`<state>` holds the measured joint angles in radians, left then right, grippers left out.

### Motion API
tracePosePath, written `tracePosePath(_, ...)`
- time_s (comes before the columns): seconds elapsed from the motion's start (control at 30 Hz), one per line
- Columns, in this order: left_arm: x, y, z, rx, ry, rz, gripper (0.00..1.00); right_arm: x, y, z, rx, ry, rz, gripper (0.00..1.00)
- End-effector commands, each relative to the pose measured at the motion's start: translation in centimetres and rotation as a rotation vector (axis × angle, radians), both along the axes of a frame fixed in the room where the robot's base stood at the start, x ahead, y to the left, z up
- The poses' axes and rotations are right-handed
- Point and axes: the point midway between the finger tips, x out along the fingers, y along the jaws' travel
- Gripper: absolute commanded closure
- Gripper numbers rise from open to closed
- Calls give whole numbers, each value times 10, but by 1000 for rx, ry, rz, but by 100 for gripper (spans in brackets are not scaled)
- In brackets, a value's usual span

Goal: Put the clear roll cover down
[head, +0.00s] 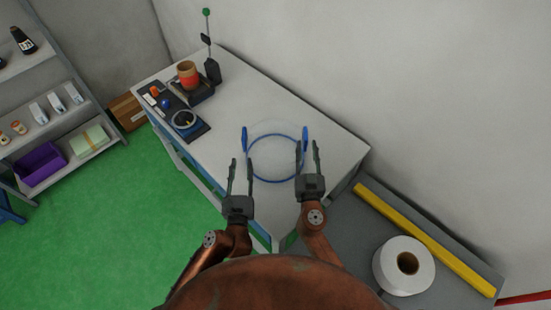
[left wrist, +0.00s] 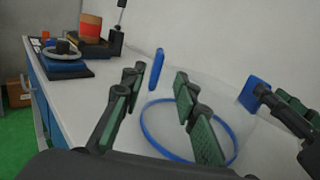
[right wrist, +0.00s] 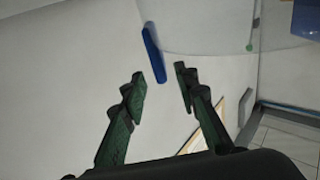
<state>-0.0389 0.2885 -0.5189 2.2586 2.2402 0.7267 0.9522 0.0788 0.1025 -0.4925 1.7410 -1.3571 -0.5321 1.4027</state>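The clear roll cover (head: 276,157) is a transparent round shell with a blue ring and two blue handles. It appears to stand on the white table (head: 320,130); its clear wall is hard to make out. My left gripper (head: 241,164) is open and empty, in front of the left blue handle (head: 244,138), which also shows beyond its fingers in the left wrist view (left wrist: 156,68). My right gripper (head: 307,147) is open at the right blue handle (head: 304,132). In the right wrist view that handle (right wrist: 154,52) lies just beyond the parted fingertips, seemingly untouched.
A white roll (head: 404,265) sits on the grey surface at the right, beside a yellow bar (head: 425,240). A dark control panel (head: 175,110), an orange cup (head: 188,74) and a signal pole (head: 209,45) stand at the table's far left. Table around the cover is clear.

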Motion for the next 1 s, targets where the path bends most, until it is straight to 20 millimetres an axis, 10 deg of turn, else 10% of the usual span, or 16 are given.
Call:
tracePosePath(0.4,0,0,0,0,0,-1,72,-66,-1,-4,1,0,-1,72)
tracePosePath(1.0,0,0,0,0,0,0,72,-70,-1,-4,0,0,-1,72)
